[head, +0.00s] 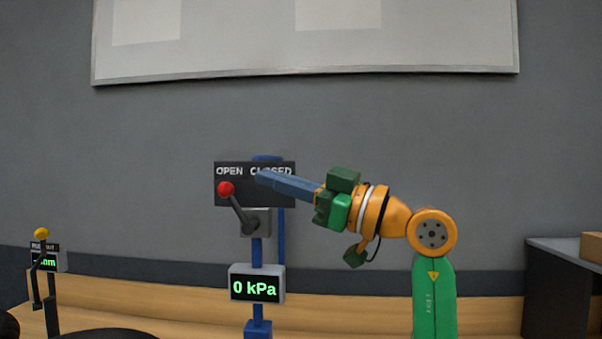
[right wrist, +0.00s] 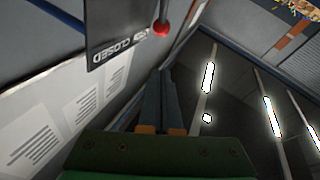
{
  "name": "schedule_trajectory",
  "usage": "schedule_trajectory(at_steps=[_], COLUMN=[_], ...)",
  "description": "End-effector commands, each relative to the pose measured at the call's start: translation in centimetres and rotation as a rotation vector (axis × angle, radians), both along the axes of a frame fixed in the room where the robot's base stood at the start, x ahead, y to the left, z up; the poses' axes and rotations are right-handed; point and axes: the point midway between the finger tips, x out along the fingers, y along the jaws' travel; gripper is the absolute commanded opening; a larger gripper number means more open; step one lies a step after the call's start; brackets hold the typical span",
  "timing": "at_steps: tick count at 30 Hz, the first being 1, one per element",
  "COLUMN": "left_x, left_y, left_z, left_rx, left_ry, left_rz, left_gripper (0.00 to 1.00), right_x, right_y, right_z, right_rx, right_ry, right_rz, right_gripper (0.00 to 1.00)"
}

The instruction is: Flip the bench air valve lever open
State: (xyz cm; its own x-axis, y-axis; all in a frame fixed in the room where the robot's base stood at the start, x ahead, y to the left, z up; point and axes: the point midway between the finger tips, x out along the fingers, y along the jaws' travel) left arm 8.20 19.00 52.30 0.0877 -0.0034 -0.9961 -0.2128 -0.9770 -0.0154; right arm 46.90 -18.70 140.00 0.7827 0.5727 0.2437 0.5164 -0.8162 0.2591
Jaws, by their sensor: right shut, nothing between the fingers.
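The air valve lever has a red knob (head: 226,188) on a dark arm and leans up and left from a grey valve body (head: 256,222). Behind it a dark sign (head: 228,198) reads OPEN at left and CLOSED at right. The knob is under the OPEN side. A display (head: 257,284) below reads 0 kPa. My right gripper (head: 262,178) is shut and empty, in front of the CLOSED side, right of the knob. In the right wrist view the red knob (right wrist: 161,28) is beyond the shut fingertips (right wrist: 160,74), apart from them in the picture. My left gripper is out of view.
A blue post (head: 257,254) carries the valve and display. At far left stands another device with a yellow knob (head: 41,234) and a small display. A wooden bench (head: 390,311) runs along the grey wall. A dark cabinet (head: 565,290) with a box is at right.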

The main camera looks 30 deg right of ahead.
Motion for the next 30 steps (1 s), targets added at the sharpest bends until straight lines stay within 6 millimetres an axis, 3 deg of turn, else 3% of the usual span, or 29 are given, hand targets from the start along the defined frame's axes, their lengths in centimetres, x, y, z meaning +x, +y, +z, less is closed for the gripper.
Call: schedule_trajectory(at_steps=[3,10,23,30], left_x=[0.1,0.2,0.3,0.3], left_y=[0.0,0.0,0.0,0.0], left_z=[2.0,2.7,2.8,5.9], left_rx=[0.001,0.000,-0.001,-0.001], left_ry=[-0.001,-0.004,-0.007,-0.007], left_rz=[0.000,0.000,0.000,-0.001], left_gripper=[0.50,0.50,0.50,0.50], right_x=[2.0,4.6,5.1,6.2], right_y=[1.5,2.6,2.8,3.6], right_z=[1.2,-0.9,-1.4,-1.2], right_rx=[0.001,0.001,-0.001,-0.074], right_ry=[0.004,0.004,0.001,0.052], right_rz=[0.004,0.002,0.000,-0.002], right_gripper=[0.00,0.00,0.00,0.00])
